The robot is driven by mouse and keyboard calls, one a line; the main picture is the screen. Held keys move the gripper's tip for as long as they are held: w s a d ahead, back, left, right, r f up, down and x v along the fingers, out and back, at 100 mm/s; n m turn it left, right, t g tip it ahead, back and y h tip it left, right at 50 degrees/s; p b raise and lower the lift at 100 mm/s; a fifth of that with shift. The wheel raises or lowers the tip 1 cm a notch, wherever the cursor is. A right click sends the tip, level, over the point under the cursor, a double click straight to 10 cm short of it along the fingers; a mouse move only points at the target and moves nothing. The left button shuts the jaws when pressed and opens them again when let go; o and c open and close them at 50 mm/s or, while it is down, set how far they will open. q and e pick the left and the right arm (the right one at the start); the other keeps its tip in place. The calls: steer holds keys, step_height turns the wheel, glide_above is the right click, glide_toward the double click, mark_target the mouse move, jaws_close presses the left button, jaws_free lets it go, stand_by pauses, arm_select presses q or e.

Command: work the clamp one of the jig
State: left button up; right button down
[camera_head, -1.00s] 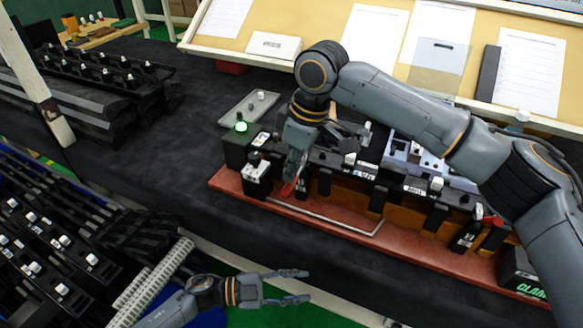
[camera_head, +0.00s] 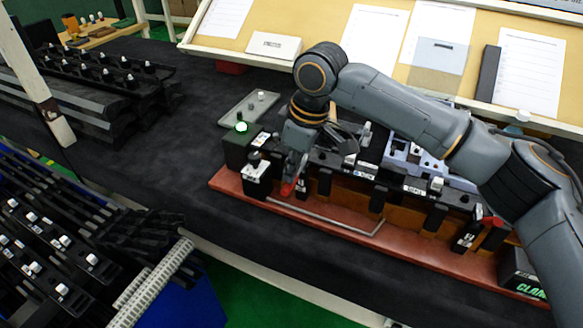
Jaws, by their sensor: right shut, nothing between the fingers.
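The jig has a long red-brown base (camera_head: 330,232) with a row of black blocks on it. A red clamp handle (camera_head: 288,189) shows near its left end. I take this for clamp one, though I cannot read a number on it. My right gripper (camera_head: 294,172) reaches down from above and is shut with nothing between its fingers. Its tips are right at the red handle; I cannot tell if they touch it. The gripper and wrist hide part of the clamp. A second red handle (camera_head: 493,222) is at the right end of the jig. My left gripper is out of view.
A black box with a lit green lamp (camera_head: 241,127) stands at the jig's left end, beside a white-topped switch box (camera_head: 257,168). A grey tray (camera_head: 249,110) lies behind. Racks of black trim parts (camera_head: 50,240) fill the left side. Dark tabletop left of the jig is clear.

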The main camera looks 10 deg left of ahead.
mark_target(288, 187)
steer(key=shift+s+a+f+t+h+p, duration=0.15)
steer(key=shift+s+f+t+h+p, duration=0.25)
steer(key=shift+f+t+p, duration=0.45)
steer(key=shift+s+r+t+p, duration=0.1)
steer(key=shift+s+t+p, duration=0.15)
steer(key=shift+p, duration=0.45)
steer(key=shift+f+p, duration=0.55)
steer(key=shift+f, duration=0.3)
steer(key=shift+a, duration=0.1)
